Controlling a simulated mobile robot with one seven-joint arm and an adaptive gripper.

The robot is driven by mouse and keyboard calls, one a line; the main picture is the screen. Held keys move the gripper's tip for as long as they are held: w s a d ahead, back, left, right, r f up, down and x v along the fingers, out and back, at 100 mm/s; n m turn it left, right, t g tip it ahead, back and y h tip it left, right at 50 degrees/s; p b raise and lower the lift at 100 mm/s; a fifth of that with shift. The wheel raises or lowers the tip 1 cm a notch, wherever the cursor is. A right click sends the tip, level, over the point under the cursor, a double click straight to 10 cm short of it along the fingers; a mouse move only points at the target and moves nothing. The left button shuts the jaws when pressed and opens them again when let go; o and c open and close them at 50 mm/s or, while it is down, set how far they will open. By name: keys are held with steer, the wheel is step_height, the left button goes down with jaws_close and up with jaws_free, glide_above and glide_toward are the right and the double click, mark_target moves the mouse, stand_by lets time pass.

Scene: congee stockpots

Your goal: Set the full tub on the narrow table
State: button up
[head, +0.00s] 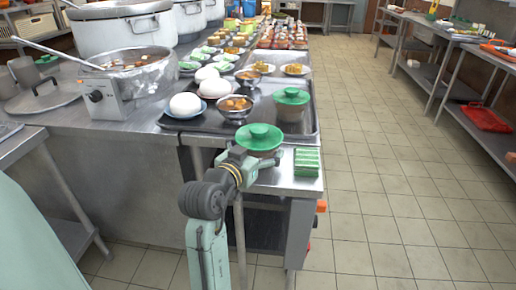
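A tub with a green knobbed lid (259,138) is at my gripper (257,160), over or on the back left of the narrow table (290,184). The gripper's fingers are around the tub's body below the lid. They hide much of the body and its base, so I cannot tell whether they press on it or whether the tub rests on the steel top. A second tub with a green lid (291,97) stands upright on the dark tray behind. Neither tub's contents show.
A green stack (307,162) lies on the narrow table, right of the gripper. The dark tray (205,122) on the long counter holds white domed items and a metal bowl (235,107). Large stockpots (118,32) stand at the left. The tiled aisle (400,180) is clear.

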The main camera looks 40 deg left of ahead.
steer(key=shift+f, duration=0.15)
steer(key=o, duration=1.3)
